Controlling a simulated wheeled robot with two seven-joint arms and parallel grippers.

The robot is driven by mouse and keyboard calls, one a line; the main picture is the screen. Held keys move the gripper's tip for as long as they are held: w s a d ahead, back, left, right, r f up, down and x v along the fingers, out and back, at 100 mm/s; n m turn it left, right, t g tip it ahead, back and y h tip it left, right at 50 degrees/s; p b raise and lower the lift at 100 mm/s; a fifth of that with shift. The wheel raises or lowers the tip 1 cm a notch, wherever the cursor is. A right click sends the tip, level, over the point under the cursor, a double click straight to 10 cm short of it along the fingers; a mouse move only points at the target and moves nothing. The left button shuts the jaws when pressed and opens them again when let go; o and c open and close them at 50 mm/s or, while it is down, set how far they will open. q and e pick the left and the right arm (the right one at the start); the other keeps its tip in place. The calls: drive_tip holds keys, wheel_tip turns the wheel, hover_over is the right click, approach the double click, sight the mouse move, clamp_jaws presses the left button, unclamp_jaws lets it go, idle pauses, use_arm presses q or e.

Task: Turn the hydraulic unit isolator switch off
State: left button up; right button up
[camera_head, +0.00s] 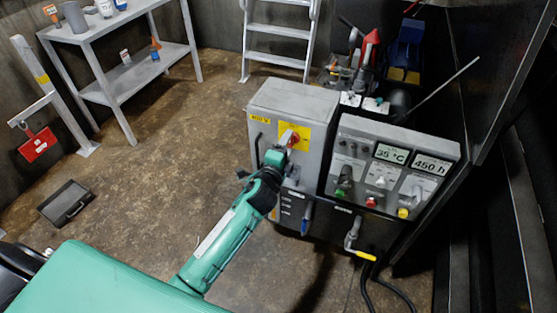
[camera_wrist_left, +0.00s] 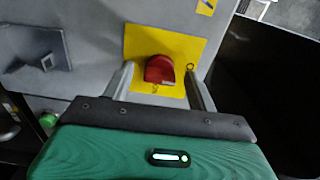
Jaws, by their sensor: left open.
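The isolator switch is a red knob (camera_head: 294,139) on a yellow plate (camera_head: 302,131) on the front of the grey cabinet (camera_head: 292,100). In the left wrist view the red knob (camera_wrist_left: 159,69) stands between the two fingers of my left gripper (camera_wrist_left: 160,84), with the yellow plate (camera_wrist_left: 190,45) behind it. My left gripper (camera_head: 281,148) is open in front of the knob, and a gap shows on each side of it. In the head view the gripper partly covers the knob. My right gripper is not in view.
A control panel (camera_head: 388,167) with displays, knobs and levers stands right of the cabinet. A lever with a yellow grip (camera_head: 365,255) sticks out below it. A metal table (camera_head: 101,40) stands at the back left; the floor between is mostly clear.

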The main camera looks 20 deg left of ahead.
use_arm(q)
drive_tip(key=s, duration=1.3)
drive_tip(key=shift+a, duration=0.25)
